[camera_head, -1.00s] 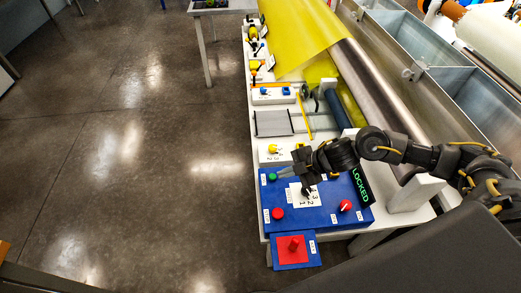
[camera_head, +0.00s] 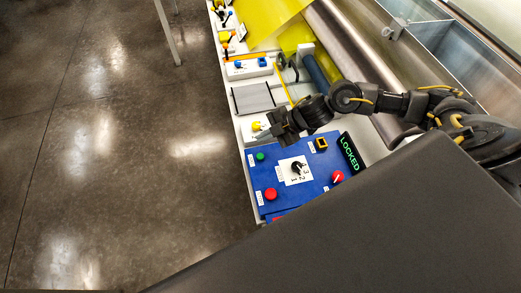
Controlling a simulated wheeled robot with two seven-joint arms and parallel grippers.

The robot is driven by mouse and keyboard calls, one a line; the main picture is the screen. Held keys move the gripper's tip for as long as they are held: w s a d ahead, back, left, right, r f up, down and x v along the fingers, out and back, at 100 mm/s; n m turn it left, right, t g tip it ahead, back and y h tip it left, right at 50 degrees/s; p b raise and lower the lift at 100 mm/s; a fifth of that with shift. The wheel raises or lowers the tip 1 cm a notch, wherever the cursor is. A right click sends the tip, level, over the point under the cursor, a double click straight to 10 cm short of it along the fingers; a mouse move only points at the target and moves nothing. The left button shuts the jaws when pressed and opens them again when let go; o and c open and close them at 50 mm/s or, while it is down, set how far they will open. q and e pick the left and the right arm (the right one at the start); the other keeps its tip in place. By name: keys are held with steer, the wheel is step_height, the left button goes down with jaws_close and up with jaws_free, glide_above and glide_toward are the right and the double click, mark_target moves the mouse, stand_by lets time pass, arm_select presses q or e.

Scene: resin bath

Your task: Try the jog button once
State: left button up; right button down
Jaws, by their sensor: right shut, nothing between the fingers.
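A blue control panel (camera_head: 318,186) carries a green button (camera_head: 260,156), a red button (camera_head: 270,194), a black rotary knob (camera_head: 297,168) on a numbered white plate, a yellow-framed black button (camera_head: 321,144) and a red switch with a white pointer (camera_head: 338,177). Small white labels are too small to read, so I cannot tell which control is the jog button. My right gripper (camera_head: 263,134) is shut and empty. Its tips point left, above the panel's far edge, just beyond the green button and over the yellow-knob box. My left gripper is not in view.
A display (camera_head: 350,152) beside the panel reads LOCKED in green. A small box with a yellow knob (camera_head: 256,126) lies behind the panel. A roller (camera_head: 345,50) with yellow sheet and metal tanks (camera_head: 425,50) stand beyond. Open floor (camera_head: 120,150) is at left.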

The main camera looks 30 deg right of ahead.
steer(key=b, duration=0.6)
glide_above(264, 155)
step_height(264, 155, down, 7)
steer(key=shift+s+a+r, duration=0.1)
steer(key=shift+f+b, duration=0.35)
steer(key=shift+f, duration=0.25)
steer(key=shift+f, duration=0.2)
stand_by(0.9)
steer(key=shift+f, duration=0.2)
steer(key=shift+f+b, duration=0.45)
steer(key=shift+f, duration=0.1)
stand_by(0.7)
steer(key=shift+r, duration=0.1)
stand_by(0.3)
steer(key=shift+r+p, duration=0.85)
steer(key=shift+p, duration=0.15)
